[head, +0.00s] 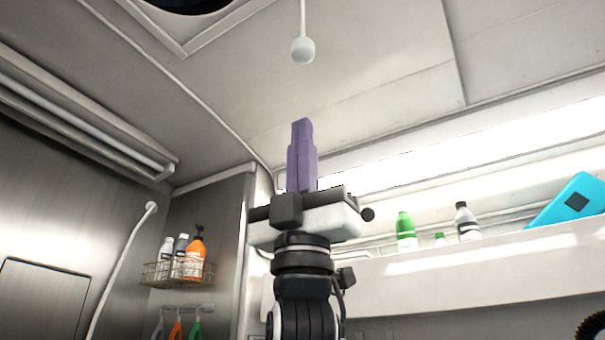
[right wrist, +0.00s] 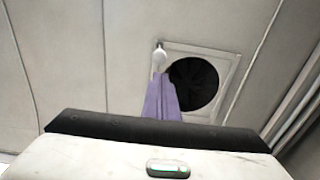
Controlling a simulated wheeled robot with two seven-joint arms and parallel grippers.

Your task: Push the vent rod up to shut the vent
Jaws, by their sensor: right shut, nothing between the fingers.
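The white vent rod (head: 303,38) hangs from the ceiling and ends in a round white knob. The vent (head: 185,8) is a dark round opening in a square frame, cut off at the top edge of the head view. The right wrist view shows the whole vent (right wrist: 197,84) and the rod's knob (right wrist: 160,54) beside its frame. My right gripper (head: 302,125) points up with its purple fingers shut and empty. In the head view its tips are below the knob, with a gap between. In the right wrist view the fingers (right wrist: 162,90) point toward the knob. My left gripper is out of view.
A shelf at right holds a green bottle (head: 405,230), a white bottle with a dark cap (head: 467,223) and a blue case (head: 572,203). A wire basket (head: 178,272) with several bottles hangs at left. The space around the rod is clear.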

